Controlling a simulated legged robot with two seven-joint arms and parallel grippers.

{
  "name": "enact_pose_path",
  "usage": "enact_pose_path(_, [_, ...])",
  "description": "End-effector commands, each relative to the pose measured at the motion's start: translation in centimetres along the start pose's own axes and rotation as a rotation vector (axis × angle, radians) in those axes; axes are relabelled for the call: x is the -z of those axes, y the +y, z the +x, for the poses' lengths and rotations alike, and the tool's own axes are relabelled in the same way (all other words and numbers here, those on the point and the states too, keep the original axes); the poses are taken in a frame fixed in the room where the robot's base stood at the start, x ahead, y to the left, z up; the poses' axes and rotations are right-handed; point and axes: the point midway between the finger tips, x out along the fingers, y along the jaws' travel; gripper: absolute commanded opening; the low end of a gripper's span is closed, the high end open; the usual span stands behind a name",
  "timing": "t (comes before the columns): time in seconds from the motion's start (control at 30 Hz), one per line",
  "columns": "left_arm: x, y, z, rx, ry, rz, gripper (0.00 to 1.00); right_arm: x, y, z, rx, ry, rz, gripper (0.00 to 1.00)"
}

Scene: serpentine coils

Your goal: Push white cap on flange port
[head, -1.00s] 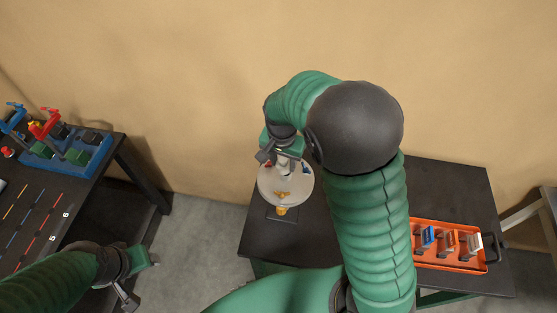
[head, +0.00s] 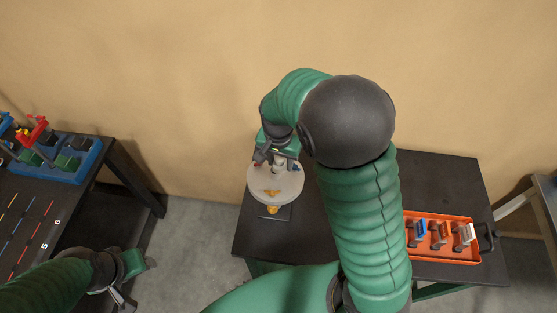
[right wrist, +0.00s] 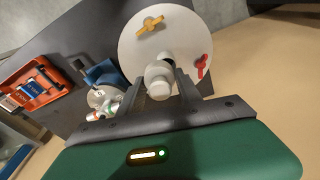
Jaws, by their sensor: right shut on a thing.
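The flange (head: 287,190) is a pale round disc with an orange lever on it, standing on the dark right table. In the right wrist view the disc (right wrist: 128,48) also shows a red lever and a pale port stub (right wrist: 166,57) near its lower edge. My right gripper (head: 271,163) is over the disc's far edge. In the right wrist view its dark fingers (right wrist: 165,85) are shut on the white cap (right wrist: 158,84), which lines up with the stub. I cannot tell whether it is seated. My left gripper (head: 138,281) is open and empty, low at the left.
An orange tray (head: 449,255) with blue, orange and white handled pieces lies on the right table (head: 440,180). The left table (head: 25,215) bears a blue fixture (head: 80,175) with levers. A floor gap separates the tables. My right arm hides the middle of the right table.

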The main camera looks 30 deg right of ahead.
Motion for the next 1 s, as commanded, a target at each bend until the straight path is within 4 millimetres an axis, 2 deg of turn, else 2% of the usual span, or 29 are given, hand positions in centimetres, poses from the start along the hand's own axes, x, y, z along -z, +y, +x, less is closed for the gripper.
enact_pose_path(0.5, [-0.2,0.0,0.8,0.0,0.0,0.001,0.55,-1.1,-1.4,1.8,-0.003,0.002,-0.003,0.01])
enact_pose_path(1.0, [-0.3,0.0,1.2,0.0,0.0,0.001,0.55,-1.0,-1.2,2.4,-0.004,-0.001,-0.002,0.0])
